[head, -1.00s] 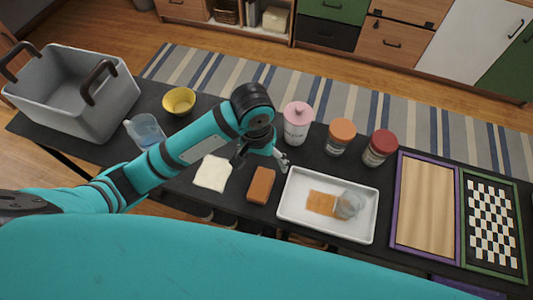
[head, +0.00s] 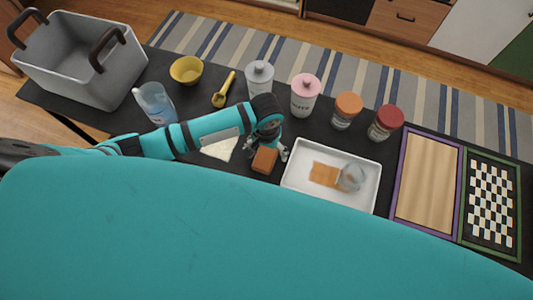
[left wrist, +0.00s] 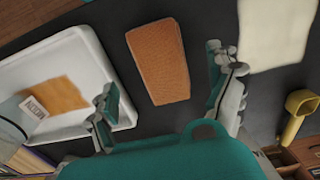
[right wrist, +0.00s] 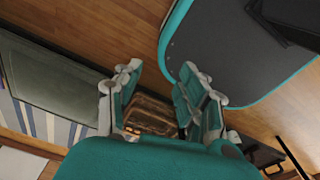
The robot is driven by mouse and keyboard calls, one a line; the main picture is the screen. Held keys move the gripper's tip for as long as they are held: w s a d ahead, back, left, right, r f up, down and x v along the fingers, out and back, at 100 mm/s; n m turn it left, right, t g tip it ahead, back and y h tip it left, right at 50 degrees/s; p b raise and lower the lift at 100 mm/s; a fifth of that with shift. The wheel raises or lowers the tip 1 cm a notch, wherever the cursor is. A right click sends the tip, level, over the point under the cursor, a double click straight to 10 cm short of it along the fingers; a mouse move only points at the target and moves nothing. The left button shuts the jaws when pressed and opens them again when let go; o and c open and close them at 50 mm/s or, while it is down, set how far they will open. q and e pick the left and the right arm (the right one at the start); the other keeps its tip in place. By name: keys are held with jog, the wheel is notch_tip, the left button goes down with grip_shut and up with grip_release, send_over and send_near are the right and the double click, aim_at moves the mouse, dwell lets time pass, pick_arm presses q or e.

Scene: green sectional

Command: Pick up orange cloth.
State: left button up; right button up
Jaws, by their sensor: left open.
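A thick orange-brown block that looks like a folded cloth (head: 264,161) lies on the dark table, left of the white tray; it also shows in the left wrist view (left wrist: 158,62). My left gripper (head: 268,150) is open just above it. In the left wrist view the open fingers (left wrist: 166,76) stand on either side of the cloth's near end, with gaps at both sides. A flat orange piece (head: 324,174) lies in the white tray (head: 290,178). My right gripper (right wrist: 160,72) is open and empty, away from the table objects.
A clear glass (head: 351,178) lies in the tray. A white cloth (head: 219,149) is left of the folded cloth. Lidded jars (head: 304,94), a yellow scoop (head: 223,92), a yellow bowl (head: 186,70) and a grey basket (head: 85,70) stand behind. A chessboard (head: 490,200) is at right.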

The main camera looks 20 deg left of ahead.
aim_at(266, 154)
pick_arm(q)
jog(key=f, duration=0.4)
jog(key=shift+w+a, duration=0.1)
jog(key=shift+w, duration=0.15)
jog(key=shift+c, duration=0.5)
jog(key=c, duration=1.1)
